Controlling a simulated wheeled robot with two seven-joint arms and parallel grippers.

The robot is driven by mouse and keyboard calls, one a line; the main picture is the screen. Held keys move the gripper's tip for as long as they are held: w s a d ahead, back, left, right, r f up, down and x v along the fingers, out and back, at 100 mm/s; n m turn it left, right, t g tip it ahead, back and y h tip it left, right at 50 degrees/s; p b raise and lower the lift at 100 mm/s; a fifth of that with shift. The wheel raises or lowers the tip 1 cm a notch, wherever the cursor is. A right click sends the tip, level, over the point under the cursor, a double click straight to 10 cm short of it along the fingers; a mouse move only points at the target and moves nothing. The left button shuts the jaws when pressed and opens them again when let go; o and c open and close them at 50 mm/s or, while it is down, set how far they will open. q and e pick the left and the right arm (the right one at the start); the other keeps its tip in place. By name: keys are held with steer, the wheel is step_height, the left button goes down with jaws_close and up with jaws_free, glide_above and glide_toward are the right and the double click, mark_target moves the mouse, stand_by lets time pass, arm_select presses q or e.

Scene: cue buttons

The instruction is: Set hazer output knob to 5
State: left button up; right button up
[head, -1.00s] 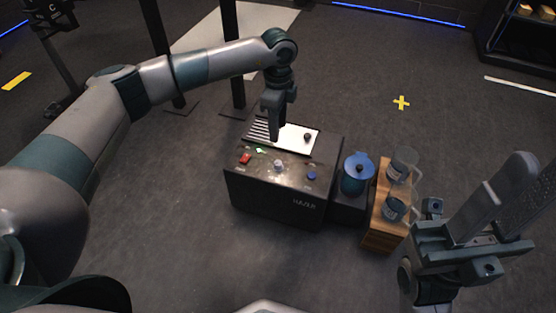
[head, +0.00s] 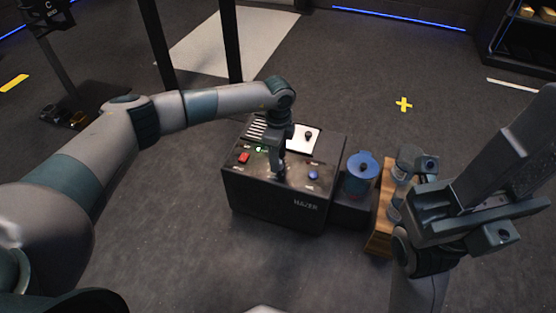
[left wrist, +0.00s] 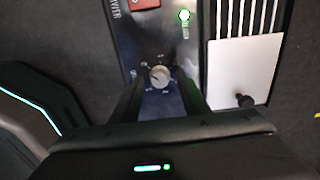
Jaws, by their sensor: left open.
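The hazer (head: 255,200) is a black box on the floor with its controls on top. In the left wrist view its output knob (left wrist: 159,75) is a small pale round knob with blurred marks around it. My left gripper (head: 279,174) is over the knob, pointing down, and covers it in the head view. In the left wrist view the left gripper (left wrist: 159,82) is open, one finger on each side of the knob; I cannot tell whether they touch it. The knob's reading is too blurred to tell. My right gripper (head: 480,185) is raised at the right, empty.
A red switch (head: 244,157), a lit green light (head: 259,149) and a blue button (head: 313,174) are near the knob. A black knob stands on the white plate (head: 297,138). A blue container (head: 359,170) and a wooden crate (head: 379,236) stand to the right.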

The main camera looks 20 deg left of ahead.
arm_select(q)
steer(key=shift+f, duration=0.15)
jaws_close()
